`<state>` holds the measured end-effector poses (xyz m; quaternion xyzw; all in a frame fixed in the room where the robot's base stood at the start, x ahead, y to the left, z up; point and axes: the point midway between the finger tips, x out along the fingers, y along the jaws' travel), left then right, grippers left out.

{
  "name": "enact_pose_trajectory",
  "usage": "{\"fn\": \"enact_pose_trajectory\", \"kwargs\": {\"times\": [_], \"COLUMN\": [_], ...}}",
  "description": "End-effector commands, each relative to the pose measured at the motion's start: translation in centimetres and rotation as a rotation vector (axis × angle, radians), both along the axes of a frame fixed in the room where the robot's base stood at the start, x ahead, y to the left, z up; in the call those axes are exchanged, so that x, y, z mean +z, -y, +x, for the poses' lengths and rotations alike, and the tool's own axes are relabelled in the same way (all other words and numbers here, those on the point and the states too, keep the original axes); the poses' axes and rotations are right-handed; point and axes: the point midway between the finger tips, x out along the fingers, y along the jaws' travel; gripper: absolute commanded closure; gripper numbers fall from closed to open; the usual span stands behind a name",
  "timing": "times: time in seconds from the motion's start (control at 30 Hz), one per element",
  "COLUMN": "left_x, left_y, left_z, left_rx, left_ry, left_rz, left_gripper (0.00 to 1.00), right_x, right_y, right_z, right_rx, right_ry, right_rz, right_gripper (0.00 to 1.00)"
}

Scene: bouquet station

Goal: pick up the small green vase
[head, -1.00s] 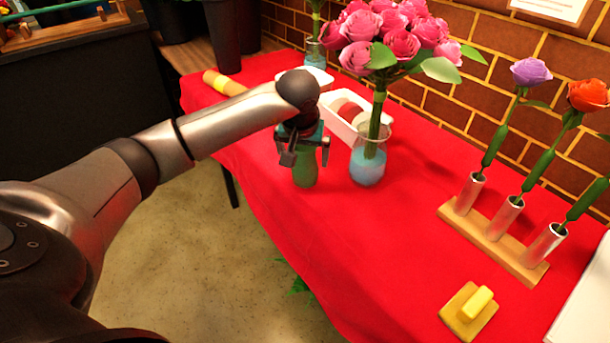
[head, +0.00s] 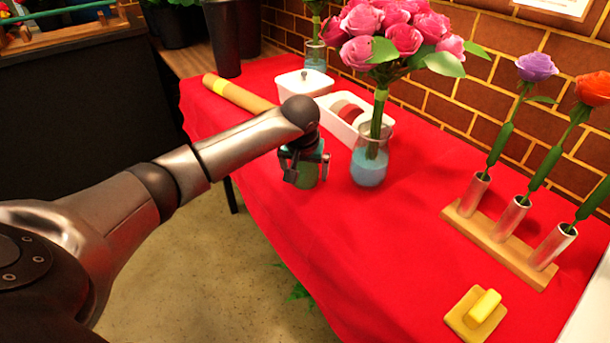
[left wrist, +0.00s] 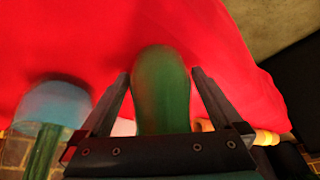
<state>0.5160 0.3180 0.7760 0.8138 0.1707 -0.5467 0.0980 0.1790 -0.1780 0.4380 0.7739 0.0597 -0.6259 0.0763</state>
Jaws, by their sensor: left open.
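The small green vase (head: 309,176) stands on the red tablecloth in the head view, near the table's front edge. In the left wrist view the green vase (left wrist: 161,92) lies between the two fingers. My left gripper (head: 305,181) is lowered over the vase from above and is open, with a finger on each side. In the left wrist view my left gripper (left wrist: 160,85) shows gaps between its fingertips and the vase. The gripper hides the upper part of the vase in the head view. My right gripper is not in view.
A glass vase with blue water (head: 369,166) and pink roses (head: 390,35) stands close to the right of the gripper. A white tray (head: 345,124) with ribbon rolls is behind. A wooden tube rack (head: 500,240) and yellow block (head: 476,310) are at right.

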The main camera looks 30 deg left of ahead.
Motion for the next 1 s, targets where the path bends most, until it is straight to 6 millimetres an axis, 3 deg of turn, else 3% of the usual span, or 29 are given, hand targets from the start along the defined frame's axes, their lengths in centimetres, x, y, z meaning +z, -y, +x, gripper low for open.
{"fn": "enact_pose_trajectory", "kwargs": {"times": [0.2, 1.0], "left_x": [0.02, 0.02], "left_y": [0.01, -0.01], "left_z": [0.00, -0.03], "left_rx": [0.000, 0.000], "left_ry": [0.000, -0.001], "left_rz": [0.000, 0.000], "left_gripper": [0.02, 0.92], "right_x": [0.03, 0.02], "right_y": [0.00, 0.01], "right_z": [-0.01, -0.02], "right_rx": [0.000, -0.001], "right_ry": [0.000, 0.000], "right_rz": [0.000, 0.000], "right_gripper": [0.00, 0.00]}}
